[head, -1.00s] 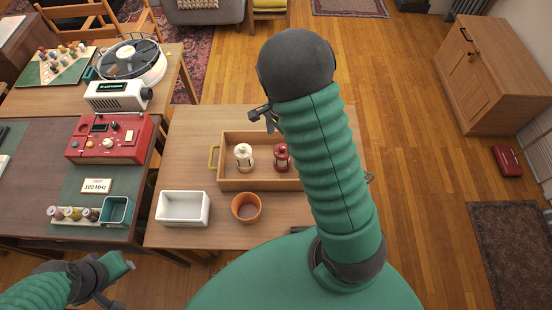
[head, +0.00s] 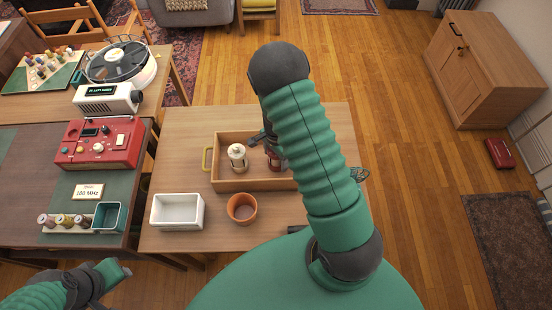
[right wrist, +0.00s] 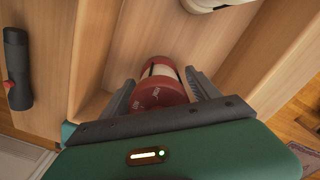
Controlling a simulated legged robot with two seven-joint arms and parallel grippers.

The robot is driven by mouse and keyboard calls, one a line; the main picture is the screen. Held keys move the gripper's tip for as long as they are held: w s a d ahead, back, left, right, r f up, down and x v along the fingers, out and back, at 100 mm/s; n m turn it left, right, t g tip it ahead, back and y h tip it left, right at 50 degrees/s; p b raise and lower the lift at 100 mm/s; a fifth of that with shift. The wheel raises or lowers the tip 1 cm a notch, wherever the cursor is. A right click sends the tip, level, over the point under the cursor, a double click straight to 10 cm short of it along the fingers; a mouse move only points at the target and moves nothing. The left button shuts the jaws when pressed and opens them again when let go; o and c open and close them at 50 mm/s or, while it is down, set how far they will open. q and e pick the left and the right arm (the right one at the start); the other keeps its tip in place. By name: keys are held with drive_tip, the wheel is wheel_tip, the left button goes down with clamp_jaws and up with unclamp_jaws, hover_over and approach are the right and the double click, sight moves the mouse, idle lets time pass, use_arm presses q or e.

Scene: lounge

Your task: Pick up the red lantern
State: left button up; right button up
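The red lantern (head: 275,163) stands in the wooden tray (head: 232,185), partly hidden behind my right arm in the head view. In the right wrist view the lantern (right wrist: 160,90) is seen from above, between the two dark fingers of my right gripper (right wrist: 160,95). The fingers are spread, one on each side of it; firm contact does not show. In the head view my right gripper (head: 264,142) is down at the lantern. My left gripper (head: 112,284) is at the lower left, away from the tray, its opening unclear.
A cream lantern (head: 237,156) stands left of the red one in the same tray. A white box (head: 178,211) and an orange pot (head: 242,208) stand in front of the tray. A dark handheld object (right wrist: 17,70) lies beside the tray. A red radio (head: 98,143) is on the left desk.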

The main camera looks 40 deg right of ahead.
clamp_jaws()
idle(0.3)
